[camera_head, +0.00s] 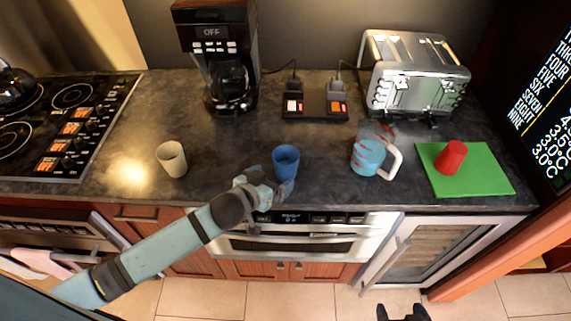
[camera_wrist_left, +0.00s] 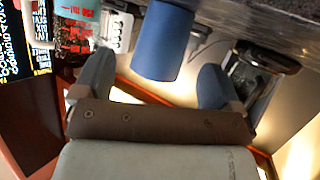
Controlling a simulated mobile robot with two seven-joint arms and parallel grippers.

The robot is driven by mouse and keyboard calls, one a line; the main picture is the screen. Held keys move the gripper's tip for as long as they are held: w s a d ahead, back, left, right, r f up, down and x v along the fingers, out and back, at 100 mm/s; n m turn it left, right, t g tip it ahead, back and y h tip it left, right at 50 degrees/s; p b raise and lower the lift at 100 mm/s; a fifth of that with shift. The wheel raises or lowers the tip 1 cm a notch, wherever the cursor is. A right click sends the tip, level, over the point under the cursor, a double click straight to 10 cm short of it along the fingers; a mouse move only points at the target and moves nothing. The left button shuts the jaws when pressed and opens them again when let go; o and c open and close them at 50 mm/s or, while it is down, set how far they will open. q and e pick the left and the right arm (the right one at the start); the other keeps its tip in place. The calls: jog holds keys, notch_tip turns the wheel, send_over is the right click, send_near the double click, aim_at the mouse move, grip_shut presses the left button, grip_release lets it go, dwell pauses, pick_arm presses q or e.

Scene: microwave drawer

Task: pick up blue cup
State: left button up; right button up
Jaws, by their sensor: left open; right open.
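In the left wrist view the blue cup (camera_wrist_left: 161,45) shows ahead, in line with the gap between the open fingers (camera_wrist_left: 156,82). Nothing is gripped, and I cannot tell contact. My right gripper (camera_head: 402,314) shows only as dark fingertips at the bottom edge, apart and empty, far from the cup.
A beige cup (camera_head: 172,159) stands to the left. A measuring jug (camera_head: 370,152) with blue contents stands to the right, then a red cup (camera_head: 451,157) on a green board (camera_head: 480,178). A coffee maker (camera_head: 222,60), small device (camera_head: 315,107) and toaster (camera_head: 412,75) line the back.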

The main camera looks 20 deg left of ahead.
aim_at(280, 171)
pick_arm(q)
jog(key=shift+x, duration=1.1)
jog(key=p+x, duration=0.1)
jog(key=x, duration=0.3)
jog(key=shift+w, duration=0.4)
jog(key=shift+s, duration=0.1)
jog(key=c, duration=1)
jog(key=shift+c, duration=0.2)
